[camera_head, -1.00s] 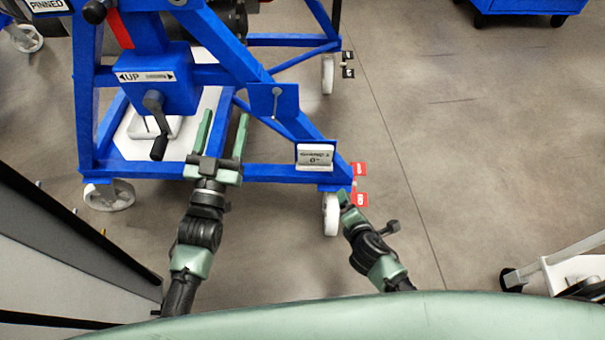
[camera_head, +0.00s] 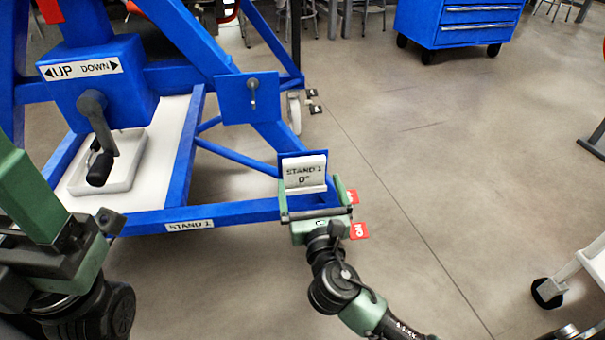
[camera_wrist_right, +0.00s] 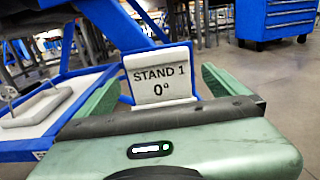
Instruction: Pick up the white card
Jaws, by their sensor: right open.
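The white card (camera_head: 304,172) reads "STAND 1 0°" and stands upright in a blue holder at the front right corner of the blue stand. It also shows face-on in the right wrist view (camera_wrist_right: 160,75). My right gripper (camera_head: 312,188) is open, with one green finger on each side of the card; in the right wrist view the fingers (camera_wrist_right: 160,88) flank it with visible gaps. The card's lower edge is partly hidden by the gripper body in the wrist view. My left gripper (camera_head: 45,225) is large and cut off at the left; its jaw opening is unclear.
The blue stand (camera_head: 245,212) fills the left, with a crank (camera_head: 93,105) and a white plate low down. Red tags (camera_head: 359,231) hang beside my right gripper. A blue drawer cabinet (camera_head: 465,25) stands at the back. The floor to the right is mostly clear.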

